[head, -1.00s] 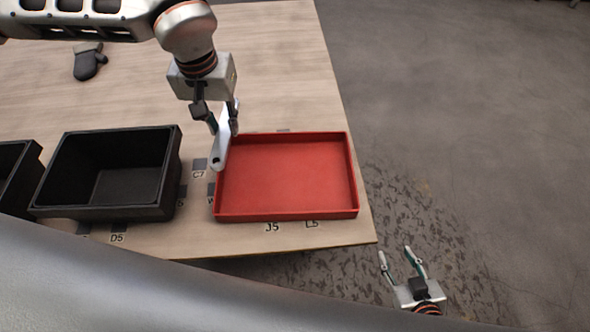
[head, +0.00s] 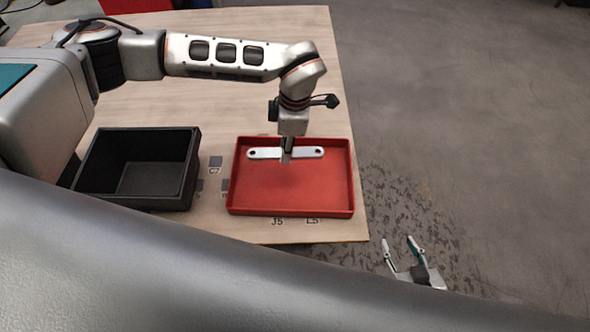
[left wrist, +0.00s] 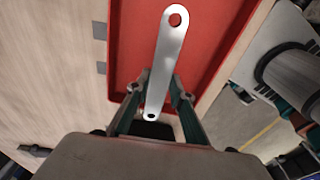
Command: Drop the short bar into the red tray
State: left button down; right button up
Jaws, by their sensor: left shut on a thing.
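The short bar (head: 262,153) is a flat silver strip with rounded ends and a hole at each end. My left gripper (head: 286,158) is shut on it near its middle in the head view and holds it level over the far part of the red tray (head: 290,212). The bar (left wrist: 168,55) also shows between the fingers (left wrist: 160,95) in the left wrist view, with the red tray floor (left wrist: 140,35) behind it. How high it is above the tray floor is hard to tell. My right gripper (head: 404,264) is open and empty, beyond the table's right edge.
A black bin (head: 190,185) stands on the wooden table (head: 200,232) left of the red tray, with a gap between them. Small grey labelled squares (head: 215,161) mark the table there. The table's right edge lies close beside the tray.

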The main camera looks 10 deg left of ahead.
pick_arm(q)
jog(key=shift+f+b, duration=2.1)
jog(key=shift+f, duration=0.9)
jog(key=c, duration=1.7)
grip_release()
jog(key=shift+r, duration=0.1)
jog(key=r, duration=0.4)
jog(key=d+r, duration=0.1)
jog(key=r, duration=0.6)
jog(key=shift+w+d+r, duration=0.2)
jog(key=shift+r, duration=0.2)
